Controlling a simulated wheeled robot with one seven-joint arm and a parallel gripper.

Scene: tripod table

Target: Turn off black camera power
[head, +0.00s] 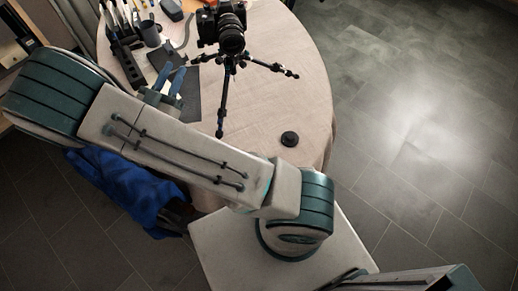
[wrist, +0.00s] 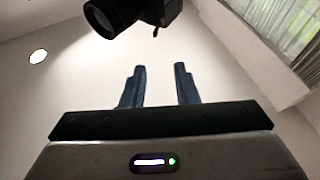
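The black camera (head: 230,26) stands on a small black tripod (head: 226,92) near the back of the round table (head: 285,75). In the wrist view the camera (wrist: 124,14) shows at the top, partly cut off, with its lens facing down-left. My gripper (head: 171,78) is left of the tripod and apart from the camera. In the wrist view my gripper (wrist: 159,72) has its two blue fingers apart with nothing between them. The camera's power switch cannot be made out.
A round black lens cap (head: 289,139) lies near the front right of the table. Tools and a dark cup (head: 150,34) crowd the back left. A blue cloth-like item (head: 122,185) is below the left edge. The table's right side and the floor (head: 420,110) beyond are clear.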

